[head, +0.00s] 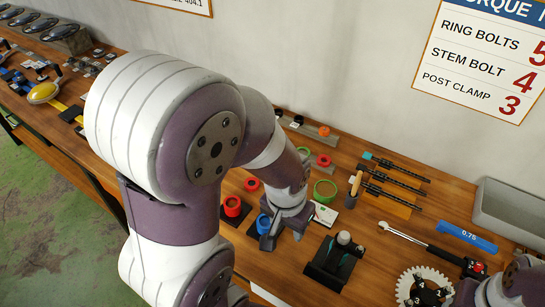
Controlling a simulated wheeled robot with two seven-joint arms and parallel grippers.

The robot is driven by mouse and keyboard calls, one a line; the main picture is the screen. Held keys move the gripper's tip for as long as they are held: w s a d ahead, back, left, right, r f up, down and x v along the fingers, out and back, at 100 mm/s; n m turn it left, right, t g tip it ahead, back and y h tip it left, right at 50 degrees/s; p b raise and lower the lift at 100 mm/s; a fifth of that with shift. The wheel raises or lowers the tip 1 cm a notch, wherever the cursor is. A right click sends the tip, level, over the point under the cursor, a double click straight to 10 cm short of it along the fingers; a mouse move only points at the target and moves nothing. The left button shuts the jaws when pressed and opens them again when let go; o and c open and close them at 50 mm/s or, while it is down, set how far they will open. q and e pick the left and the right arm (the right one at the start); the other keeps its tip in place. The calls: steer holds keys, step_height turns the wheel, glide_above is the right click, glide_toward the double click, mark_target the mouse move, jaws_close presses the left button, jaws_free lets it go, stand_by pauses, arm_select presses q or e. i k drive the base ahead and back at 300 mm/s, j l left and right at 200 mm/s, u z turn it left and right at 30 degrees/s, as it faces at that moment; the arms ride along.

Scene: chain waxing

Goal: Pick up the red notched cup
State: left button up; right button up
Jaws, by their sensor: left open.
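A red cup (233,206) stands on a dark base on the wooden bench, left of my left gripper. Its notch is too small to make out. My left gripper (279,232) points down over the bench, open, apart from the red cup and close beside a blue cup (262,223). I cannot tell whether it touches the blue cup. Smaller red ring-like pieces (251,184) lie farther back, one just behind the red cup. My left arm hides part of the bench. Part of my right arm shows at the lower right corner; its gripper is out of frame.
A black fixture (333,260), a torque wrench (430,250) and a toothed chainring (424,287) are farther right. A grey bin (508,212) stands by the wall.

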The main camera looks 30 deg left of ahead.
mark_target(251, 183)
steer(key=j+z, duration=0.2)
steer(key=j, duration=0.2)
steer(key=k+j+z, duration=0.2)
steer(key=j, duration=0.15)
steer(key=j+z, duration=0.25)
steer(key=k+j+z, duration=0.2)
steer(key=j, duration=0.25)
steer(key=k+j+z, duration=0.2)
steer(key=i+j, duration=0.05)
steer(key=j, duration=0.05)
